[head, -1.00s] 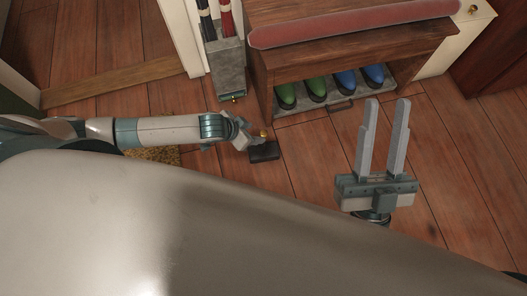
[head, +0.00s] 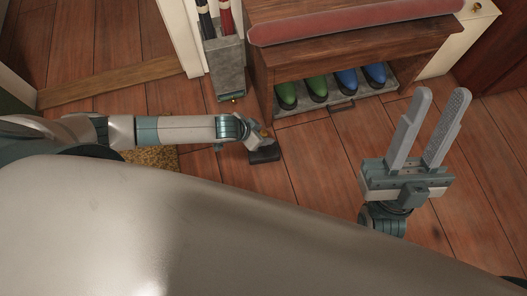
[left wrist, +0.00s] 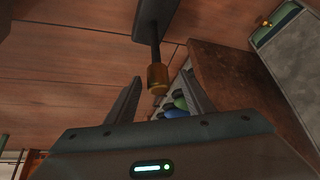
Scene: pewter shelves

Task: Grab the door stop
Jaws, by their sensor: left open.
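The door stop (head: 264,155) is a dark block on the wooden floor, partly hidden by my left gripper (head: 258,136) in the head view. No contact is visible. My right gripper (head: 442,94) is open and empty, held up at the right of the head view.
A wooden bench (head: 264,75) with a red cushion stands behind, with green and blue shoes (head: 318,87) on a grey tray under it. A grey umbrella stand (head: 225,70) is left of it.

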